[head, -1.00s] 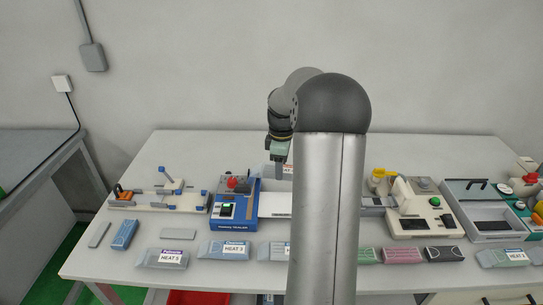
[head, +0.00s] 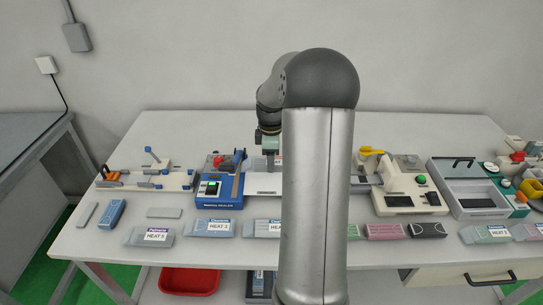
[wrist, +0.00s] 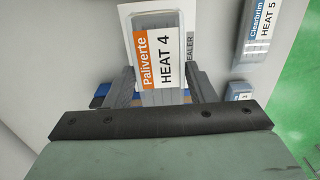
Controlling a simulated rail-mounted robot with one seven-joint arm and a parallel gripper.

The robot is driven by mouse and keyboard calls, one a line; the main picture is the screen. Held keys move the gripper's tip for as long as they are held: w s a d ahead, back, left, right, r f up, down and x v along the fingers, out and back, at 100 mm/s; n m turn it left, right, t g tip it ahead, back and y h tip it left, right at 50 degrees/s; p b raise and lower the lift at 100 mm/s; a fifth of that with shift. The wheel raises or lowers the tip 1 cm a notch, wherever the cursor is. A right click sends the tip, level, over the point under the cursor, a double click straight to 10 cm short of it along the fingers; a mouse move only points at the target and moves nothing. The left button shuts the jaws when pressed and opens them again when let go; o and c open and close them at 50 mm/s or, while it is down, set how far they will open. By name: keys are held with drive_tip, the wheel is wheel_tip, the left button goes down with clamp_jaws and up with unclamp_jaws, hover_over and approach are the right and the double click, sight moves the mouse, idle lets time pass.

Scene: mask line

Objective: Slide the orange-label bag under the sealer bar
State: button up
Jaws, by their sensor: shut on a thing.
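The orange-label bag (wrist: 157,50), marked Paliverte HEAT 4, shows in the wrist view with its label facing the camera. My gripper (wrist: 160,88) is shut on it, one grey finger on each side. In the head view my gripper (head: 270,158) is just right of the blue sealer (head: 213,205), above its white shelf (head: 264,184). My arm covers part of this area, and the bag is barely visible there. The bag's exact height over the shelf cannot be told.
A cream machine (head: 408,190) stands to the right, a clamp fixture (head: 145,181) to the left. The table behind is clear.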

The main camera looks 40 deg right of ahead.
sight(259, 161)
wheel_tip(259, 161, down, 6)
drive_tip(key=b, duration=0.4)
drive_tip(key=shift+r, duration=0.15)
drive_tip(key=shift+w+a, duration=1.15)
drive_tip(key=shift+a, duration=0.2)
drive_tip(key=shift+f, duration=0.35)
drive_tip(key=o, duration=1)
drive_tip(key=shift+r, duration=0.15)
drive_tip(key=shift+r+p, duration=0.85)
drive_tip(key=shift+r, duration=0.1)
